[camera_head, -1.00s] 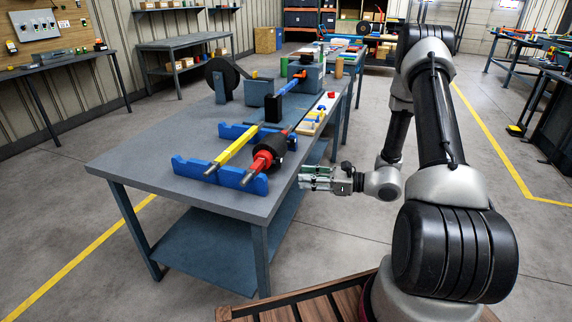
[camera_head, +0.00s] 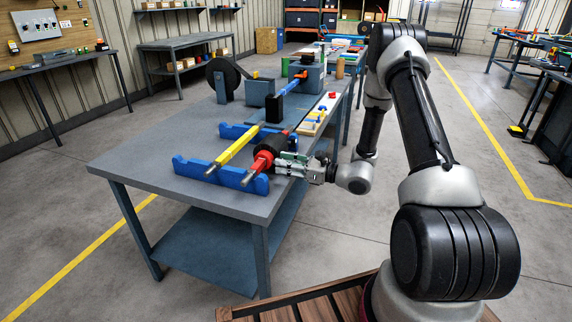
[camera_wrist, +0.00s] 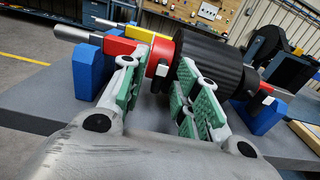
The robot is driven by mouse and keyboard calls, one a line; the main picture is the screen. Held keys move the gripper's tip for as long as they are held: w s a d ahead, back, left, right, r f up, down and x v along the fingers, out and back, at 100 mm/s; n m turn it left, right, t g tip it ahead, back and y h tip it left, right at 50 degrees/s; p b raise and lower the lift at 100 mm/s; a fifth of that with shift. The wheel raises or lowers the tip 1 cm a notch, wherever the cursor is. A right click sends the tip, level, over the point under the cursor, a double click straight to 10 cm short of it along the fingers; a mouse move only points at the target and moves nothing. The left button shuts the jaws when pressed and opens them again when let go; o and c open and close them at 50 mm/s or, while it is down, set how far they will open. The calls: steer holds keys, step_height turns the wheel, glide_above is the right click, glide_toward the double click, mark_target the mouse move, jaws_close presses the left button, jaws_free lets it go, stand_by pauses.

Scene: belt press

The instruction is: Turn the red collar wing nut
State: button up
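The red collar (camera_wrist: 152,63) sits on a steel-ended shaft beside a black roll (camera_wrist: 208,58) in the wrist view; it also shows in the head view (camera_head: 262,159). A small dark piece (camera_wrist: 162,72) on the collar's near face may be its wing nut; its shape is hard to tell. My gripper (camera_wrist: 162,66) is open, its green-padded fingers on either side of the collar and this piece, with a gap between them. Whether a pad touches is unclear. In the head view my gripper (camera_head: 282,162) is at the collar's right side.
A yellow shaft (camera_head: 235,149) lies parallel, left of the red one. Blue notched supports (camera_head: 232,177) carry the shafts on the grey bench (camera_head: 150,155). A board with small coloured parts (camera_head: 318,115) lies farther back. Floor right of the bench is open.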

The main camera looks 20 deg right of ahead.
jaws_close()
steer(key=shift+m, duration=0.3)
steer(key=m, duration=0.3)
steer(key=shift+m, duration=0.4)
steer(key=m, duration=0.4)
steer(key=shift+w+d+m, duration=0.1)
steer(key=shift+m, duration=0.2)
steer(key=m, duration=0.4)
steer(key=shift+f, duration=0.15)
steer(key=m, duration=0.4)
steer(key=shift+w+d+m, duration=0.1)
steer(key=shift+m, duration=0.5)
